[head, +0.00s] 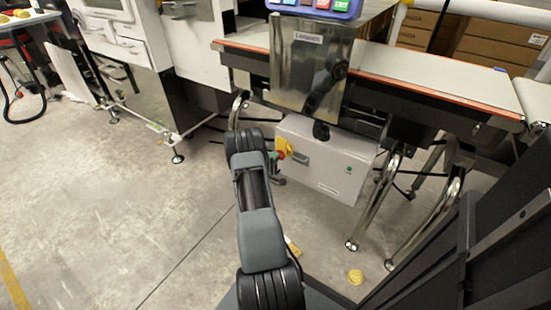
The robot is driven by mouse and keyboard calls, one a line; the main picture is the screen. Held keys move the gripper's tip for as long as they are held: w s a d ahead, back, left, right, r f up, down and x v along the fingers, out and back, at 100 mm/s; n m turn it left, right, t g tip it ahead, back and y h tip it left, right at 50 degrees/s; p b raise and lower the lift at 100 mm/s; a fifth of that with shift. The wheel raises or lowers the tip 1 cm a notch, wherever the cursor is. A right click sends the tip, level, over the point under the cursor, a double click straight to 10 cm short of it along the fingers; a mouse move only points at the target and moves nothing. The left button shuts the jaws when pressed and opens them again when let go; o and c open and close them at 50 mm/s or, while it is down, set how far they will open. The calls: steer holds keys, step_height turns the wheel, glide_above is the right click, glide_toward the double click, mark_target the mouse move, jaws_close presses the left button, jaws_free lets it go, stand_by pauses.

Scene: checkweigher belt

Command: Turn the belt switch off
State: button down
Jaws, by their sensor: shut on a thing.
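The belt switch (285,146) shows as a yellow plate with a red part, on the left end of the light grey control box (330,178) under the conveyor. My gripper (277,162) is right at the switch, low and beside the box's left edge. My own wrist hides much of it. It appears shut on the switch's handle; the fingertips are small, and the handle's angle is unclear.
The conveyor belt (420,77) and a shiny steel housing (310,70) stand above the box. Chrome legs (376,200) stand to its right. A yellow round item (355,276) lies on the floor. The concrete floor at left is mostly clear.

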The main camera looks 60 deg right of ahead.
steer(key=c, duration=1.1)
jaws_free()
steer(key=a+p, duration=0.3)
steer(key=a, duration=1)
steer(key=shift+a, duration=0.4)
steer(key=shift+w+r, duration=0.1)
steer(key=shift+w, duration=0.05)
